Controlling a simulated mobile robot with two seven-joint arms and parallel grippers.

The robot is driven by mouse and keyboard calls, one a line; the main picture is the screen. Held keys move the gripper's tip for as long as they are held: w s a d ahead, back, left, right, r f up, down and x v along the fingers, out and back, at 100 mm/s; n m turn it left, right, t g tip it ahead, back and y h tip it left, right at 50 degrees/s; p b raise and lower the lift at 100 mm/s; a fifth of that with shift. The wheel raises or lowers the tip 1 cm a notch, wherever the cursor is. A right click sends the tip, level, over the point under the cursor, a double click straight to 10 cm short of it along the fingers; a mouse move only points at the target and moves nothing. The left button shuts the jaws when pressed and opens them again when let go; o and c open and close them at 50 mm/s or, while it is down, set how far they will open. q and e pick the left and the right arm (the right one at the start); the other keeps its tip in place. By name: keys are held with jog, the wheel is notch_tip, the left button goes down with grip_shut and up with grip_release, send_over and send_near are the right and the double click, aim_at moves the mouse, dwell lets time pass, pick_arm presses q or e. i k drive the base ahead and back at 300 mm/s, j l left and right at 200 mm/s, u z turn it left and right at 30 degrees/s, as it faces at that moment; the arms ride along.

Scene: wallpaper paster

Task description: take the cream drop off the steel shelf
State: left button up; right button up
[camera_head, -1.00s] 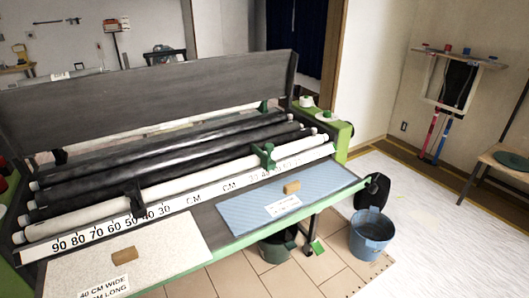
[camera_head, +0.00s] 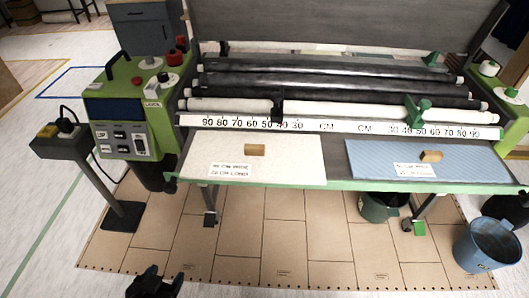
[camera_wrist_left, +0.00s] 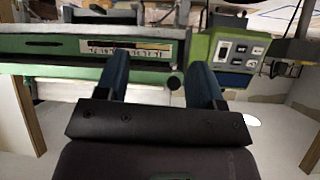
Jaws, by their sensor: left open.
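The cream drop (camera_head: 295,165) lies flat on the front steel shelf (camera_head: 336,160) of the pasting machine, left of a blue drop (camera_head: 385,160). It carries a white size label (camera_head: 231,170), too small to read surely, and a small wooden block (camera_head: 255,149). My left gripper (camera_head: 155,284) is at the bottom edge of the head view, in front of the machine and well short of the drop. In the left wrist view its two blue fingers (camera_wrist_left: 160,72) stand apart with nothing between them. My right gripper is not in view.
A green control unit (camera_head: 127,110) stands at the machine's left end, beside a dark pedestal (camera_head: 95,170). A blue bucket (camera_head: 487,245) and a green bin (camera_head: 375,210) are at the lower right. The tan floor mat (camera_head: 290,240) before the shelf is mostly clear.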

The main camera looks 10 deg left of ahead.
aim_at(219, 155)
jog(key=i+j+z, duration=0.1)
jog(key=j, duration=0.5)
jog(key=i+j+z, duration=0.15)
jog(key=j, duration=0.45)
jog(key=i+j+z, duration=0.1)
jog(key=j, duration=0.55)
jog(key=i+j+z, duration=0.15)
jog(key=j, duration=0.45)
